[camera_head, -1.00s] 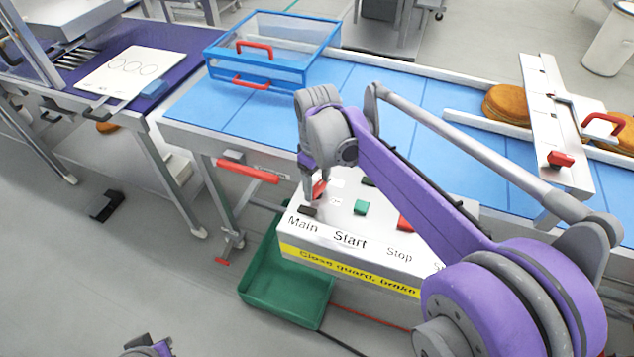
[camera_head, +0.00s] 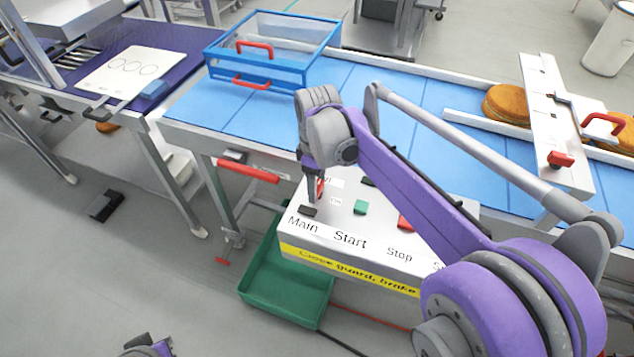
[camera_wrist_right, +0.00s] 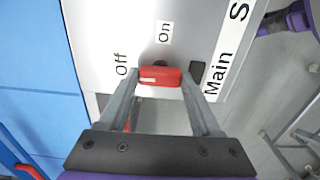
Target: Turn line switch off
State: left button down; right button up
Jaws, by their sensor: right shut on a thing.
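The line switch has a red handle (camera_wrist_right: 160,76), which also shows in the head view (camera_head: 320,187) at the left of the control box (camera_head: 345,230). My right gripper (camera_wrist_right: 161,82) comes down from above and is shut on this handle, one finger at each end. The "Off" label (camera_wrist_right: 120,63) and the "On" label (camera_wrist_right: 165,33) lie beside the handle on the white panel. I cannot tell which label the handle points to. My left gripper is not clearly visible; only a bit of a purple arm part shows at the bottom of the head view.
A black piece (camera_head: 308,211) by "Main", a green button (camera_head: 361,207) and a red button (camera_head: 405,222) sit on the box. A blue conveyor (camera_head: 250,115) runs behind, with a blue-framed guard (camera_head: 272,50). A green bin (camera_head: 285,285) stands on the floor.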

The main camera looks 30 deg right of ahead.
jog(key=o, duration=1.4)
notch_tip(320, 180, up, 11)
jog(key=shift+f+p, duration=0.1)
jog(key=shift+p, duration=0.25)
